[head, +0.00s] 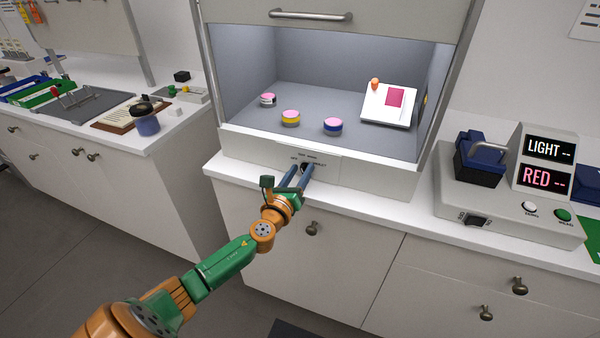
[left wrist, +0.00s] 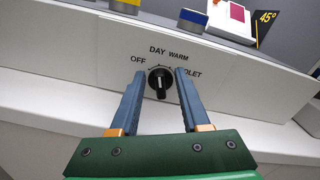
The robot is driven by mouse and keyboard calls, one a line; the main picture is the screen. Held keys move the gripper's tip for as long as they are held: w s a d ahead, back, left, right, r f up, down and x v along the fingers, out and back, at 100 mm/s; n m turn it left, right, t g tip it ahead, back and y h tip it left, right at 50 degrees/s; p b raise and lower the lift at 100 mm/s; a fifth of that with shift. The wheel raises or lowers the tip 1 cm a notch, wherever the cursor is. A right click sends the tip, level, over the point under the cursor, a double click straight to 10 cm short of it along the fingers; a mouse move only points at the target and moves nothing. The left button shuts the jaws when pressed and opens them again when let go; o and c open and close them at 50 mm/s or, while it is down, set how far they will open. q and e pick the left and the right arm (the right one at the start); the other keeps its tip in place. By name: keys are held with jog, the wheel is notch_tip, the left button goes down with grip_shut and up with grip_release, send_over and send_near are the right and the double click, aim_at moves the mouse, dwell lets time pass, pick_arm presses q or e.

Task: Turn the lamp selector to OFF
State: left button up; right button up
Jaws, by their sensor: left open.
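The lamp selector (left wrist: 160,82) is a round black knob on the white front sill of the lit booth. In the left wrist view the labels OFF, DAY and WARM arc over it, and a label ending in "OLET" is partly hidden by a finger. Its grip bar stands nearly upright; I cannot tell for sure which label it points at. My left gripper (left wrist: 160,76) is open, with one blue-grey finger on each side of the knob and gaps visible. In the head view the left gripper (head: 300,172) reaches the sill and partly covers the selector. My right gripper is not in view.
Inside the booth (head: 245,113) stand several pigment jars, including a yellow-banded one (head: 291,118) and a blue-banded one (head: 333,126), and a tilted white stand (head: 388,117). A device with LIGHT and RED displays (head: 545,162) is at right. A side counter (head: 178,132) is at left.

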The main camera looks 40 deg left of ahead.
pick_arm(q)
grip_shut()
dwell(0.3)
jog(key=n, duration=0.1)
jog(key=n+b, duration=0.1)
jog(key=n, duration=0.1)
jog(key=shift+s+a+f, duration=0.1)
jog(key=shift+a+f, duration=0.05)
jog(key=n, duration=0.2)
jog(key=n+b, duration=0.1)
jog(key=n, duration=0.1)
jog(key=shift+a+f+n, duration=0.2)
jog(key=shift+n, duration=0.2)
dwell(0.4)
grip_release()
